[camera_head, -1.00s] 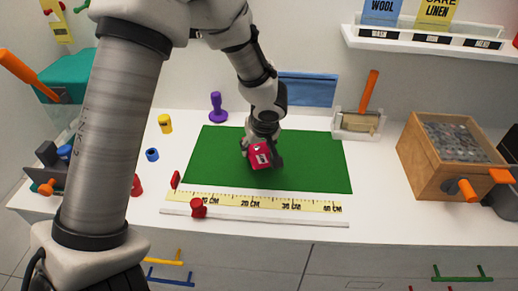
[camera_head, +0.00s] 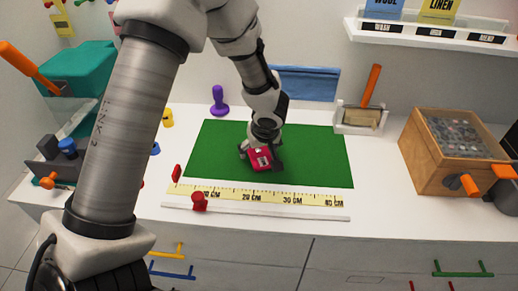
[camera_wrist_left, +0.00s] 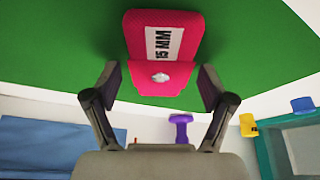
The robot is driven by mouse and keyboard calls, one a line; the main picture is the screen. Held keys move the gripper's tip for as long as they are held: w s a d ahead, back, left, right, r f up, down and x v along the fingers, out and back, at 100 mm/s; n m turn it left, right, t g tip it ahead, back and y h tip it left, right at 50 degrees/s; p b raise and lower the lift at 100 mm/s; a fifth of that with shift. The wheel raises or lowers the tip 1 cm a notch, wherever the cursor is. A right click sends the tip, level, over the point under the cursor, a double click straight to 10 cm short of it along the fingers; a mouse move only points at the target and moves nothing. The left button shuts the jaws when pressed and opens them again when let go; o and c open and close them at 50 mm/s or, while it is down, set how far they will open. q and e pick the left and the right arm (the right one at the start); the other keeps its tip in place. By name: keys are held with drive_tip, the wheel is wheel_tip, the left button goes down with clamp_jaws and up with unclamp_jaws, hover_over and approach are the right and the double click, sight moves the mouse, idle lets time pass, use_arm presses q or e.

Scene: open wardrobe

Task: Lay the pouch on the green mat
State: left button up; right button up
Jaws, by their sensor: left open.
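The pouch (camera_head: 261,158) is red-pink with a white label. It is over the middle of the green mat (camera_head: 315,165) and looks to be lying on it. In the left wrist view the pouch (camera_wrist_left: 150,24) shows its "15 MM" label and a small pale fastener, with green mat (camera_wrist_left: 60,40) behind it. My left gripper (camera_head: 262,160) is low over the mat at the pouch. In the left wrist view its two fingers (camera_wrist_left: 158,88) are open, one on each side of the pouch's near end, with gaps showing. My right gripper is not in view.
A ruler strip (camera_head: 260,198) with a red knob (camera_head: 199,201) runs along the mat's front. A purple stamp-like object (camera_head: 219,101) stands behind the mat. A white holder (camera_head: 358,118) and a wooden box (camera_head: 455,150) stand to the right. White counter lies between mat and box.

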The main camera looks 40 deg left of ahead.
use_arm(q)
drive_tip(key=shift+r, duration=0.1)
drive_tip(key=shift+r+p, duration=0.25)
drive_tip(key=shift+p, duration=0.2)
drive_tip(key=p+v, duration=0.1)
drive_tip(key=v, duration=1)
drive_tip(key=shift+r, duration=0.35)
drive_tip(key=shift+d, duration=0.15)
